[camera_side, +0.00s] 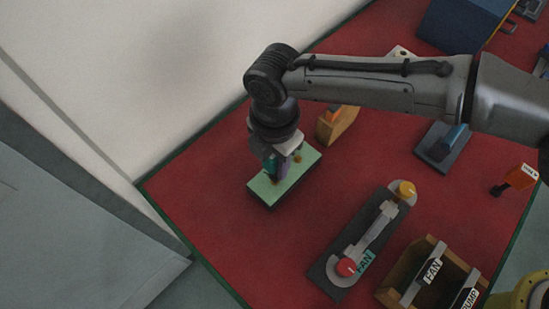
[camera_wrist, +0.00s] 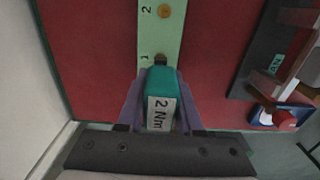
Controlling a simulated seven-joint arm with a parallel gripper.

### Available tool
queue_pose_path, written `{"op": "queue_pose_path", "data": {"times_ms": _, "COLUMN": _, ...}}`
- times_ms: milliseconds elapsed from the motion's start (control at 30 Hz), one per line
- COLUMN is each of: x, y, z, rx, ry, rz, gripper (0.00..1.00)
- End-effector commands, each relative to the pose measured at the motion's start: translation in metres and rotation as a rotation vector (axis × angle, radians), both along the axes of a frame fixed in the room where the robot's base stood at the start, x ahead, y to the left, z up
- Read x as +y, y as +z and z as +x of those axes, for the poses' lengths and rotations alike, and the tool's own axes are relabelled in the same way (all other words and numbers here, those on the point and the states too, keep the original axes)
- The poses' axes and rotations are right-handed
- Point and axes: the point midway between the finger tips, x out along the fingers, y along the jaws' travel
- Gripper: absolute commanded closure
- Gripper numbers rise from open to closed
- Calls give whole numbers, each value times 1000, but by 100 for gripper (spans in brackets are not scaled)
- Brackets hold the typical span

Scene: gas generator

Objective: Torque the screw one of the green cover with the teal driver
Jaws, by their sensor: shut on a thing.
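My gripper (camera_wrist: 160,112) is shut on the teal driver (camera_wrist: 162,84), which bears a white "2 Nm" label. The light green cover (camera_side: 262,187) lies on the red mat under my gripper, and it also shows in the wrist view (camera_wrist: 152,34). In the wrist view the driver's tip is at the cover's end marked "1". Screw one is hidden beneath the tip, and I cannot tell whether the tip touches it. Screw two (camera_wrist: 164,11), brass coloured, shows beside the "2" mark. In the side view the driver (camera_side: 270,166) is partly hidden by my gripper.
A dark fan switch plate (camera_side: 325,279) with red and yellow knobs lies right of the cover. A wooden holder (camera_side: 341,124) stands behind it. A wooden box (camera_side: 388,291) with FAN and PUMP labels is at front right. The red mat (camera_side: 215,215) is clear left and front.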

Motion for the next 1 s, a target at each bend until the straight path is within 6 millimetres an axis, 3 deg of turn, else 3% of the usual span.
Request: {"op": "queue_pose_path", "data": {"times_ms": 1000, "x": 0, "y": -10, "z": 0, "rx": -1, "ry": 0, "rz": 1, "gripper": 100}}
